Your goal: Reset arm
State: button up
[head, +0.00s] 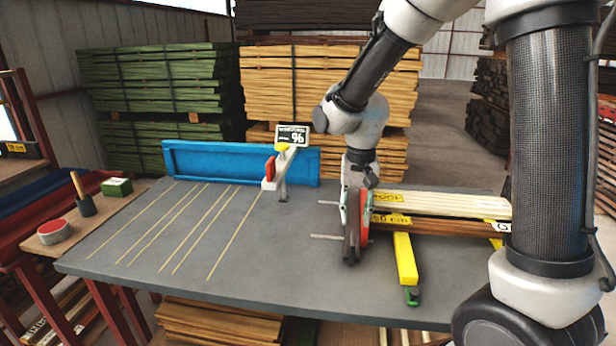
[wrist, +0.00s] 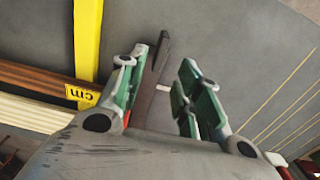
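My arm reaches down from the upper right to the table (head: 130,255). My gripper (head: 352,255) points down beside the left ends of the stacked boards (head: 440,206). In the wrist view my gripper (wrist: 170,85) has its two green-padded fingers apart. A dark upright piece (wrist: 150,85) with a little red at its base stands between them, close to the left finger, with a gap to the right finger. In the head view, red parts and two thin pins (head: 325,237) show around the gripper. The fingers partly hide this piece.
A yellow bar (head: 405,260) with a green end lies under the boards. A small display (head: 292,136) stands on a post with a red and white arm. A blue trough (head: 240,163) lines the back. The table's left part, with thin yellow lines, is clear.

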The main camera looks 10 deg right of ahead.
jog(key=shift+s+d+n, duration=0.1)
jog(key=shift+s+n, duration=0.15)
jog(key=shift+n, duration=0.25)
jog(key=s+d+r+n+t, duration=0.1)
jog(key=s+d+r+t, duration=0.1)
jog(key=s+d+r, duration=0.5)
jog(key=s+d+r+n+t, duration=0.1)
jog(key=s+d+r+t, duration=0.1)
jog(key=s+d+r, duration=0.5)
jog(key=s+r, duration=0.1)
jog(key=s, duration=0.3)
jog(key=shift+s+d, duration=0.3)
jog(key=shift+s, duration=0.05)
